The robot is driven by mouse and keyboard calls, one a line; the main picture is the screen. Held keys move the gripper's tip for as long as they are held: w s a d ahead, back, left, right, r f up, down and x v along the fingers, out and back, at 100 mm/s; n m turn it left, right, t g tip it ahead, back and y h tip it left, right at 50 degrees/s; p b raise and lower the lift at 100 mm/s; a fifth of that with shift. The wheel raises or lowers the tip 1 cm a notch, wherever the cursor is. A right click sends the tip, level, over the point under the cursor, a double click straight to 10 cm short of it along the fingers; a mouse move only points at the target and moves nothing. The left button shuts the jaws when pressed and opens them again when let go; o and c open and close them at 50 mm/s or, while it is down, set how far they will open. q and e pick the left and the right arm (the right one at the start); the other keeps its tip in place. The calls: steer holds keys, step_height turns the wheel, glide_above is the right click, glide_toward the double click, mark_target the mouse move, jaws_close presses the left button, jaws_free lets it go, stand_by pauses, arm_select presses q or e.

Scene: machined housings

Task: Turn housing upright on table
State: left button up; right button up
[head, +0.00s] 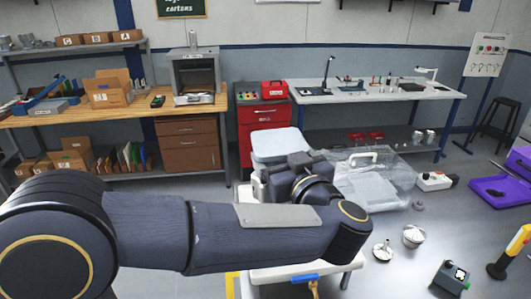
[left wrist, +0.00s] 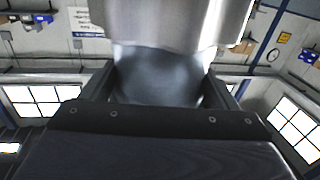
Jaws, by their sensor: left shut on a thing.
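The housing (left wrist: 180,25) is a shiny, rounded metal piece with a darker lower part in the left wrist view. My left gripper (left wrist: 160,80) is shut on it, with one finger on each side of the lower part. In the head view my left arm crosses the middle, and the wrist hides the housing. A pale table (head: 262,273) shows partly below my arm; most of its top is hidden. I cannot tell the housing's tilt or whether it touches the table. My right gripper is in neither view.
A blue-handled tool (head: 306,279) lies at the pale table's front. A pale blue-grey panel (head: 280,145) stands behind my wrist. A clear plastic case (head: 375,185) is to the right.

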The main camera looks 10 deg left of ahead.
arm_select(q)
steer(key=n, duration=0.5)
steer(key=shift+n, duration=0.8)
steer(key=shift+f+n+b, duration=0.15)
steer(key=shift+n+b, duration=0.45)
steer(key=shift+b, duration=0.55)
steer(key=n+b, duration=0.3)
steer(key=b, duration=0.2)
steer(key=n+b, duration=0.7)
steer(key=b, duration=0.1)
steer(key=n+b, duration=0.4)
steer(key=shift+n, duration=0.3)
steer(key=n+b, duration=0.4)
steer(key=shift+n, duration=0.3)
steer(key=n+b, duration=0.3)
steer(key=n, duration=0.2)
steer(key=shift+r+n+b, duration=0.2)
steer(key=shift+n+b, duration=0.75)
steer(key=shift+n, duration=0.75)
